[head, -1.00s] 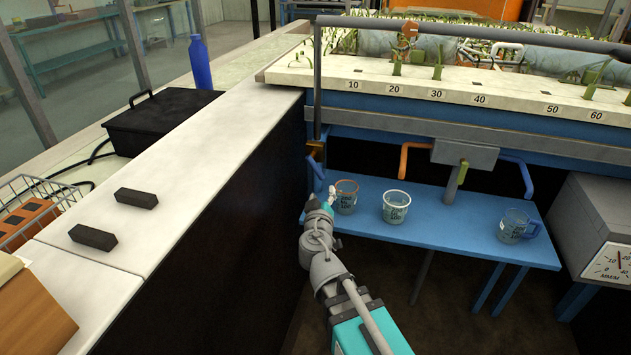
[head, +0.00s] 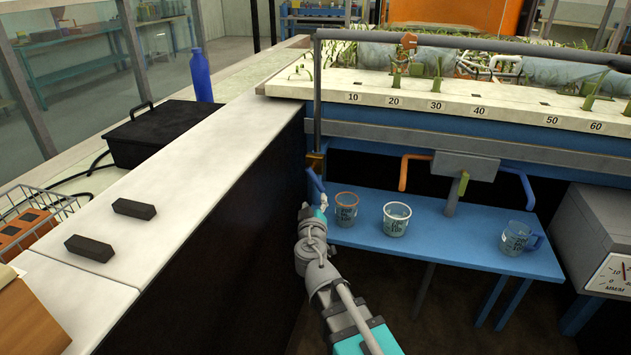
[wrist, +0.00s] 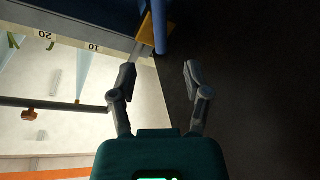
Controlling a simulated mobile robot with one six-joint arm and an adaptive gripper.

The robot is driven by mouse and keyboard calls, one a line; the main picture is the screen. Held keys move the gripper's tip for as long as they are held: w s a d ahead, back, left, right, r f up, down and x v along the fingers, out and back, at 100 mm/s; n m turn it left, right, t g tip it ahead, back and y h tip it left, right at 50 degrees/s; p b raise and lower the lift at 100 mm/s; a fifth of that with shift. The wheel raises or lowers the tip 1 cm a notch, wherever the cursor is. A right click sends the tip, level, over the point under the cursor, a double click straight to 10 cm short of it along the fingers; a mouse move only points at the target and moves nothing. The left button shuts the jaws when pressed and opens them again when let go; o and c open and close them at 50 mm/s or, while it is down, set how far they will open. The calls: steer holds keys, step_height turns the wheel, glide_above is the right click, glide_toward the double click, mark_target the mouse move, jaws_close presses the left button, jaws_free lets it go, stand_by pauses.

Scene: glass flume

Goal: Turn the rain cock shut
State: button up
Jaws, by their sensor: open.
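The rain cock is a brass valve body (head: 316,161) with a blue lever (head: 315,180), at the foot of the grey upright pipe by the left end of the flume. The lever slants down to the right in the head view. My gripper (head: 323,204) is just below the lever's lower end, its fingers small and partly hidden there. In the wrist view my gripper (wrist: 159,70) is open and empty. The blue lever (wrist: 160,28) and brass body (wrist: 144,27) lie ahead of the gap between the fingertips, apart from them.
A blue bench (head: 440,235) under the flume carries an orange-rimmed cup (head: 346,210), a white-rimmed cup (head: 396,220) and a blue-handled jug (head: 516,240). Orange (head: 404,172) and blue (head: 520,181) levers hang farther right. The white-topped counter (head: 205,170) with a dark side stands close on the left.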

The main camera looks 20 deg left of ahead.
mark_target(316, 182)
steer(key=x, duration=1.1)
steer(key=shift+a, duration=0.1)
jaws_close()
